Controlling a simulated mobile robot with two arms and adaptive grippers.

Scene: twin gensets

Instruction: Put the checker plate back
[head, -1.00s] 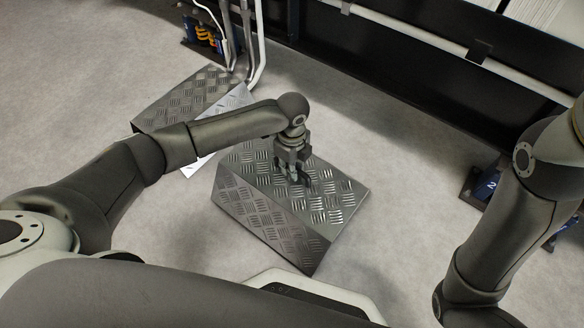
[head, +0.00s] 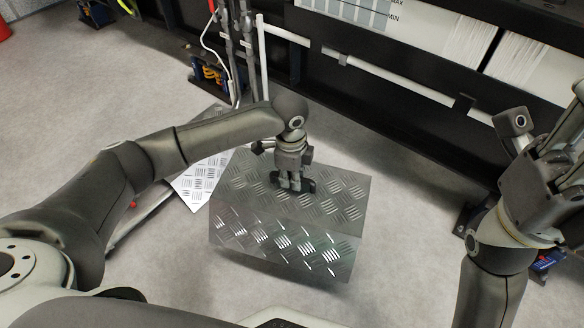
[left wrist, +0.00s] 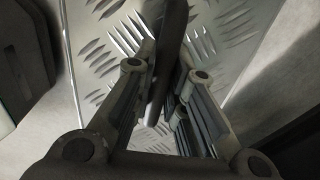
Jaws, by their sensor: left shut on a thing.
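A bent checker plate (head: 335,205), grey metal with a raised tread pattern, is in the middle of the head view. Its upper face and front face meet at a fold. My left gripper (head: 292,186) is over its upper face, shut on a dark handle of the plate. In the left wrist view a dark bar (left wrist: 172,50) lies between the fingers (left wrist: 160,95), with the tread surface (left wrist: 105,50) behind it. My right arm is at the right edge; I cannot tell the state of its gripper (head: 560,150).
Another checker-plate piece (head: 200,180) is on the left, partly hidden by my left arm. Pipes (head: 245,60) and a dark frame with a white rail (head: 385,78) stand behind. Blue parts (head: 545,262) sit low at the right. Grey floor (head: 410,220) is open right of the plate.

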